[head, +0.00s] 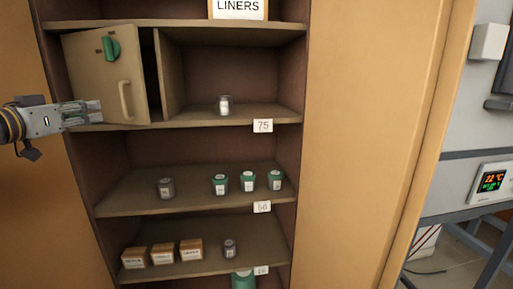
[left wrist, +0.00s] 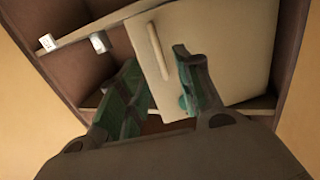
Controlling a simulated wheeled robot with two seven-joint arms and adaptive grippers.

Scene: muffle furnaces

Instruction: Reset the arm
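My left gripper (head: 88,112) reaches in from the left edge in the head view, in front of the lower left part of a small cabinet door (head: 98,72). In the left wrist view its two green-padded fingers (left wrist: 163,92) are spread apart with nothing between them. The small door stands partly open, with a dark gap at its right edge. It has a green knob (head: 111,48) and a pale bar handle (head: 125,100). The gripper is left of the handle and does not hold it. My right gripper is not in view.
A tall tan cabinet door (head: 365,130) is at the right. A temperature display (head: 492,182) is on the far right.

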